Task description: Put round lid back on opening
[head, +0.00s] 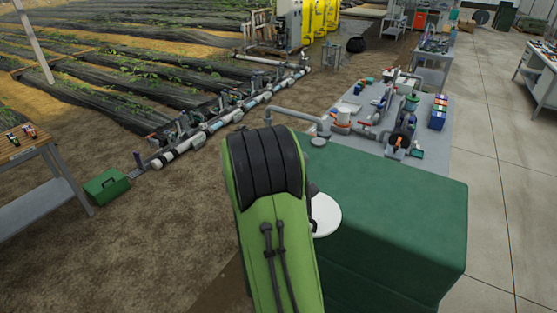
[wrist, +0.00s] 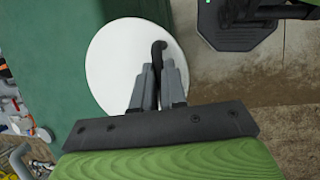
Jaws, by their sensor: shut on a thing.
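The round lid is a flat white disc with a dark hooked handle. In the wrist view the lid (wrist: 108,62) lies beyond my gripper (wrist: 158,75), whose fingers are shut on the handle. In the head view the lid (head: 326,214) shows partly behind my green arm, which hides the gripper there. The lid overlaps the left edge of the green tank (head: 400,215) in the picture; in the wrist view the tank (wrist: 60,40) is on the left and bare ground on the right. I cannot tell the lid's height. The opening is not seen.
A grey skid bench (head: 360,160) with pipes, valves and bottles stands behind the tank. A grey pipe (head: 295,114) reaches left from it. A green toolbox (head: 106,186) sits on the ground at left. Concrete floor (head: 515,180) at right is clear.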

